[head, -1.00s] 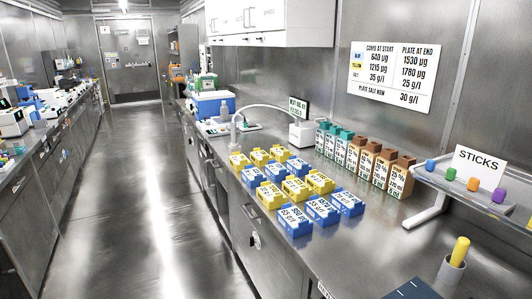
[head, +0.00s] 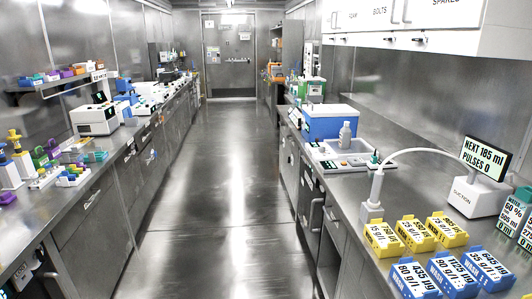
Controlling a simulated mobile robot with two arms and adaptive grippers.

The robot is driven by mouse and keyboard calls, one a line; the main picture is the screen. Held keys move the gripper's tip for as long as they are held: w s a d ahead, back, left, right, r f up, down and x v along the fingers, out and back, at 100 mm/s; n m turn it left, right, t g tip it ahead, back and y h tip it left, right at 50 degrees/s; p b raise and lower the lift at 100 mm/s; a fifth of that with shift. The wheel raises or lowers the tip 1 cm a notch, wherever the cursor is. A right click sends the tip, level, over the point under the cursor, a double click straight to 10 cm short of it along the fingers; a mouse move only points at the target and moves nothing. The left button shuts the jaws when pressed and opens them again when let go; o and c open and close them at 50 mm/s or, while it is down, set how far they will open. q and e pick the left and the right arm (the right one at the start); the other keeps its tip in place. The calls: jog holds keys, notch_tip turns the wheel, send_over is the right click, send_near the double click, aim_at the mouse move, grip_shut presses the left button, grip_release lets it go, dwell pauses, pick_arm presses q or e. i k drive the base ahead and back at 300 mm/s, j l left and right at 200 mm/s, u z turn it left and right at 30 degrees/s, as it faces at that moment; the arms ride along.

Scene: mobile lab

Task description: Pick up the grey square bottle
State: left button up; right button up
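A small grey bottle (head: 345,135) with a narrow neck stands upright on the right-hand counter, in front of a blue box with a white lid (head: 330,121). It is at or just behind a pale tray-like device (head: 342,155). It is too small to tell whether its body is square. Neither of my grippers is in view.
A suction unit (head: 474,196) with a curved white tube stands on the right counter. Yellow boxes (head: 382,238) and blue boxes (head: 415,279) stand closer. The left counter holds a white device (head: 95,119) and several small items. The aisle floor (head: 233,200) is clear.

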aim_at(344, 142)
jog(key=i+z, duration=0.15)
jog(key=i, duration=0.35)
jog(key=i+j+z, duration=0.1)
jog(key=i, duration=0.4)
jog(key=i+j+z, duration=0.15)
jog(key=i, duration=0.35)
jog(key=i+j+z, duration=0.1)
jog(key=i+j, duration=0.15)
jog(key=i, duration=0.2)
